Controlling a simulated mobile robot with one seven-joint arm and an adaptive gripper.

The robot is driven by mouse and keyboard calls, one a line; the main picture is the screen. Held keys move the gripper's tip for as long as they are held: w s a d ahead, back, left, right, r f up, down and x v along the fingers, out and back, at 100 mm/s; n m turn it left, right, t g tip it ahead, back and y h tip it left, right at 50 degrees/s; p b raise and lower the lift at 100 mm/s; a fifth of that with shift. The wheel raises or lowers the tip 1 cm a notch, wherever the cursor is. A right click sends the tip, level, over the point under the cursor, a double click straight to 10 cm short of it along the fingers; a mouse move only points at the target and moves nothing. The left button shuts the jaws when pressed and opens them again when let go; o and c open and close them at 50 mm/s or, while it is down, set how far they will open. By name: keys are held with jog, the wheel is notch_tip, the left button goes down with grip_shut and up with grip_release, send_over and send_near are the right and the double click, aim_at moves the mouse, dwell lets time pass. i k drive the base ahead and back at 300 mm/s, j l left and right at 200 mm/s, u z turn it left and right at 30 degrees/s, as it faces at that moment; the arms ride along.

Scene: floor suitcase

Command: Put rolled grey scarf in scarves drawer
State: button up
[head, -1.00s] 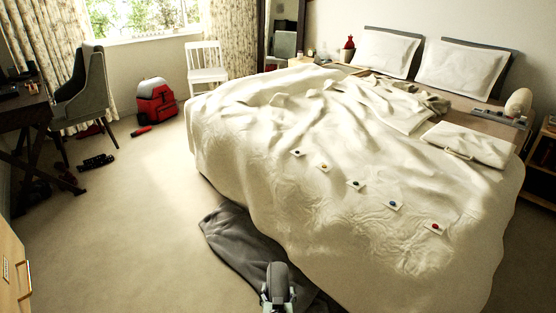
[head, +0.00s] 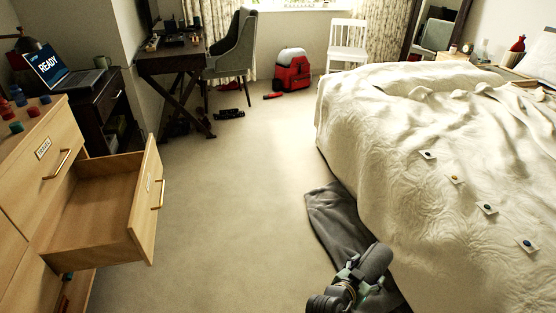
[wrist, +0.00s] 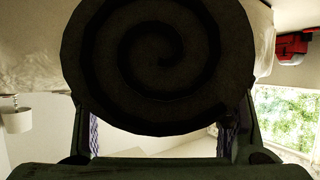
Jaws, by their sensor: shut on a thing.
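The rolled grey scarf (head: 377,259) is a short dark roll held up at the lower middle of the head view. In the wrist view its spiral end (wrist: 160,45) fills the top middle. My gripper (head: 358,279) is shut on it, with a finger on each side in the wrist view (wrist: 160,128). A pale wooden dresser stands at the left with one drawer (head: 147,205) pulled out. The visible part inside is empty. The label on its front is too small to read. Another labelled drawer (head: 40,165) above it is closed.
A dark grey cloth (head: 330,210) lies on the floor beside the bed (head: 420,140). Clear carpet (head: 230,190) lies between bed and open drawer.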

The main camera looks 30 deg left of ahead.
aim_at(103, 213)
jog(key=k+j+u, duration=0.1)
jog(key=u, duration=1)
jog(key=i+j+u, duration=0.15)
jog(key=i+u, duration=0.25)
jog(key=i+j+u, duration=0.1)
jog(key=u, duration=0.35)
jog(key=i+l, duration=0.1)
jog(key=i, duration=0.3)
jog(key=i+l, duration=0.1)
jog(key=i, duration=0.3)
